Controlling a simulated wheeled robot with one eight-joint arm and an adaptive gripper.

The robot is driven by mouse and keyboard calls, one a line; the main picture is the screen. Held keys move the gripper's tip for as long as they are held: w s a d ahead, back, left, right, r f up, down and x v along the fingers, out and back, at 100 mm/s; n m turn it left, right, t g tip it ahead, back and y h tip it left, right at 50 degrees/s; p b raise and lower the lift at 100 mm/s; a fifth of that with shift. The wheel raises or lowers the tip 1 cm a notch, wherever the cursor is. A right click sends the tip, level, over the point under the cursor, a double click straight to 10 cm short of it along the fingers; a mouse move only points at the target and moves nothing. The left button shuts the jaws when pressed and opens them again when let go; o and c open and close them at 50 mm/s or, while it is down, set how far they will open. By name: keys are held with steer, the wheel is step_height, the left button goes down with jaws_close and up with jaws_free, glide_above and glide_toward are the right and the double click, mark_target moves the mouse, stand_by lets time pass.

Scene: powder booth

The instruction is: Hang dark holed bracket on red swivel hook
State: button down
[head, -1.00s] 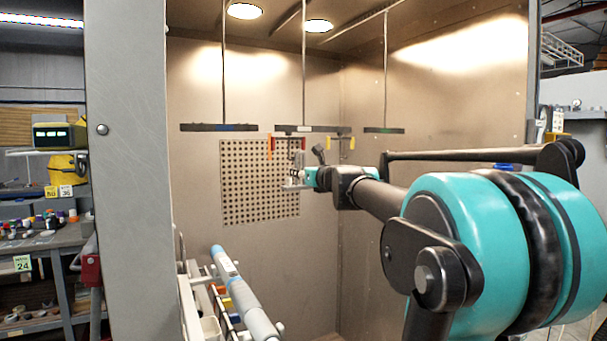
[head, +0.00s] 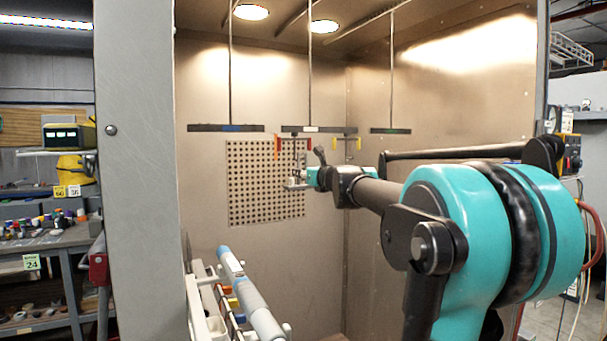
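A red hook (head: 309,144) hangs under the middle dark bar (head: 318,129) inside the booth, with an orange hook (head: 277,146) to its left. My gripper (head: 296,182) is small and far off, just below these hooks and slightly left of the red one. A thin dark shape, probably the dark holed bracket (head: 297,152), stands upright above my gripper, between the orange and red hooks. It looks apart from the red hook in the picture, but depth is unclear. The fingers are too small to tell whether they are closed on it.
Yellow hooks (head: 336,144) hang right of the red hook. Other dark bars hang at left (head: 226,128) and right (head: 390,131). A perforated panel (head: 250,190) is on the back wall. A rack with a pale blue-grey tube (head: 250,292) stands at the lower front.

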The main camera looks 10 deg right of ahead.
steer(key=shift+x, duration=1.95)
steer(key=shift+f, duration=0.15)
steer(key=shift+f, duration=0.35)
steer(key=shift+f, duration=0.2)
steer(key=c, duration=1.1)
jaws_free()
